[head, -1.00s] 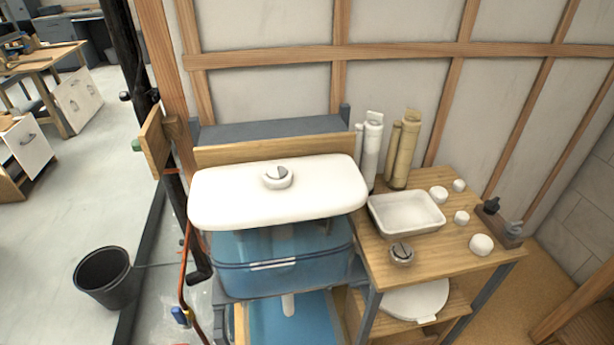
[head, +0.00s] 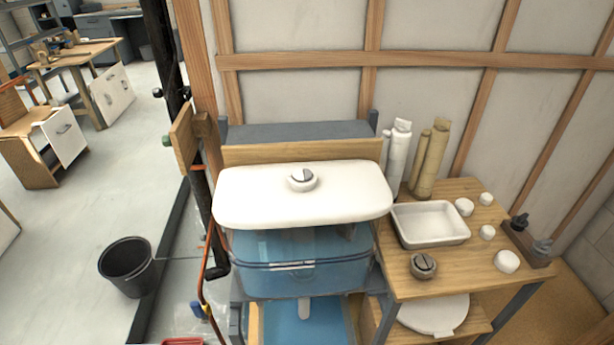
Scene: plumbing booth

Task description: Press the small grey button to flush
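A white cistern lid (head: 250,198) lies on top of a clear blue-tinted tank (head: 300,264). A round flush button (head: 303,178) sits in the middle of the lid. Its top is split into a grey part (head: 306,174) and a lighter part, inside a pale ring. A second round button unit (head: 423,265) with a metallic top stands on the wooden bench to the right. Neither of my grippers shows in the head view.
The wooden bench (head: 460,268) holds a white tray (head: 430,224), several white caps, and white and tan tubes. A dark vertical pipe (head: 168,70) and a copper pipe (head: 206,268) stand left of the tank. A black bucket (head: 127,266) is on the floor at left.

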